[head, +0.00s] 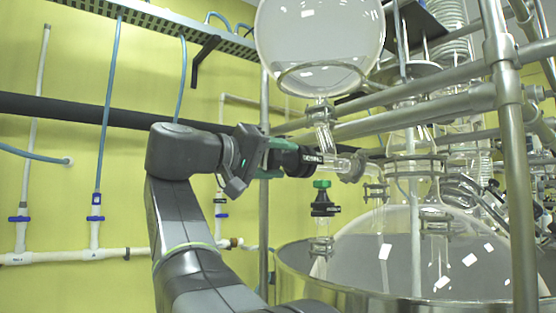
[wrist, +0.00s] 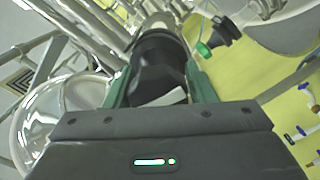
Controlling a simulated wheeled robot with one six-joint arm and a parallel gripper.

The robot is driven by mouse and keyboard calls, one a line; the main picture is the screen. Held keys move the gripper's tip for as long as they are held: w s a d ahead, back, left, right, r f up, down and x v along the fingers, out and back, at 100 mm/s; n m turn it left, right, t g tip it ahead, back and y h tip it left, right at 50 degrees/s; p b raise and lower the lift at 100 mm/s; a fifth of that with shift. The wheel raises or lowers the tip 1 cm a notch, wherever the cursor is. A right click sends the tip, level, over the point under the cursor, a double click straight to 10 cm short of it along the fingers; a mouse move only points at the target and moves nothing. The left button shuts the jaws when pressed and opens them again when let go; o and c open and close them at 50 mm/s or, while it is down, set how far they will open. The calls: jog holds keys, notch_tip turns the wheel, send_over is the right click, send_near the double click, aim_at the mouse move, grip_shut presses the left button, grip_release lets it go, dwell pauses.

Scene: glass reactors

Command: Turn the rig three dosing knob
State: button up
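The black dosing knob (head: 305,161) sits at the end of a horizontal glass valve below the round glass vessel in the head view. It also shows as a dark ribbed cylinder in the wrist view (wrist: 160,65). My gripper (head: 287,158) reaches it from the left, with its green fingers on either side of the knob. In the wrist view, the fingers of my gripper (wrist: 160,82) lie close against both sides of the knob, and it appears closed on it. The fingertips are partly hidden by the knob and gripper body. No rig number can be read.
A second valve with a green cap (head: 322,184) and black collar stands just below right. The round glass vessel (head: 320,45) hangs above. Metal frame tubes (head: 515,150) and the large glass reactor (head: 450,255) fill the right side. The yellow wall side at left is freer.

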jog(key=shift+o, duration=1.4)
jog(key=shift+a, duration=0.1)
jog(key=v, duration=1.3)
jog(key=shift+s+a+b, duration=0.25)
jog(key=shift+s+b, duration=0.05)
jog(key=shift+b, duration=0.15)
jog(key=shift+w+d, duration=0.1)
jog(key=p+x, duration=0.1)
jog(key=x, duration=1.2)
jog(key=shift+w+d, duration=0.2)
jog(key=shift+d, duration=0.1)
jog(key=shift+r, duration=0.1)
